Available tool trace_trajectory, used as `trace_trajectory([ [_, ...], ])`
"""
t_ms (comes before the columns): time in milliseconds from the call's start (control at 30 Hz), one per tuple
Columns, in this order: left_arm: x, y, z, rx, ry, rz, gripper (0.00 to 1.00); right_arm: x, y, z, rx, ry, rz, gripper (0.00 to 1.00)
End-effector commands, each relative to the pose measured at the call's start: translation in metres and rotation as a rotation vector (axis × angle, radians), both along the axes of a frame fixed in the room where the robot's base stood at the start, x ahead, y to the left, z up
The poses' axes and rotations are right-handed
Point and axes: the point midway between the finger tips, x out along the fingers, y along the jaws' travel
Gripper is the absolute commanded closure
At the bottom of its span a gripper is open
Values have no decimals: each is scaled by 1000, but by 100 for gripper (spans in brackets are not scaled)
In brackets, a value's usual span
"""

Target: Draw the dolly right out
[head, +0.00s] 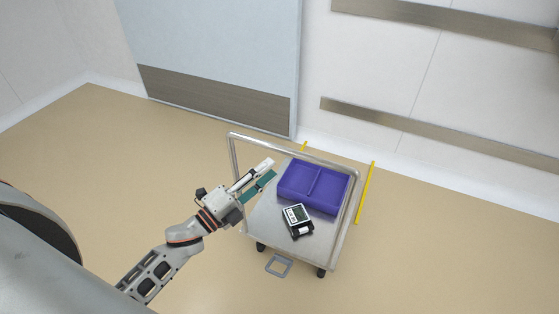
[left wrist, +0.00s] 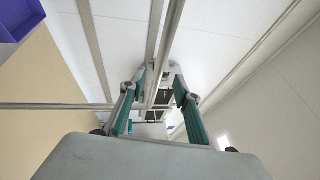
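The dolly (head: 262,222) is a flat steel cart on dark casters, with a tubular handle frame (head: 295,152) rising over it. It stands on the floor near the wall. My left gripper (head: 263,176) is at the left part of the frame in the head view. Its two teal-padded fingers are spread apart, also in the left wrist view (left wrist: 158,108). A metal bar (left wrist: 162,55) shows between them there, but contact is not visible. My right gripper is in neither view.
A purple divided tray (head: 312,187) and a small black-and-white device (head: 298,220) lie on the dolly. A wall with rails (head: 430,131) is behind; floor in front is clear.

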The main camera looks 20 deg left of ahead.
Motion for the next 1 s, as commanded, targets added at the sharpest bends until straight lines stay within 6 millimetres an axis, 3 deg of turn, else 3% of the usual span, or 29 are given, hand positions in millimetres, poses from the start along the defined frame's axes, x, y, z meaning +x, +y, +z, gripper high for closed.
trace_trajectory([
  [100, -15, 7, -4, 1, 2, 0, 68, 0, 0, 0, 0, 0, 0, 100],
  [300, -27, 12, -5, 0, -1, 0, 68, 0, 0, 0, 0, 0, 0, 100],
  [833, -28, 13, -6, -7, 6, 2, 68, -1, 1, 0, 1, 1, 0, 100],
  [933, -32, 13, -18, -86, 75, 24, 68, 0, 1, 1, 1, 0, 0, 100],
  [1000, -40, 14, -37, -209, 183, 62, 68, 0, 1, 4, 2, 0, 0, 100],
])
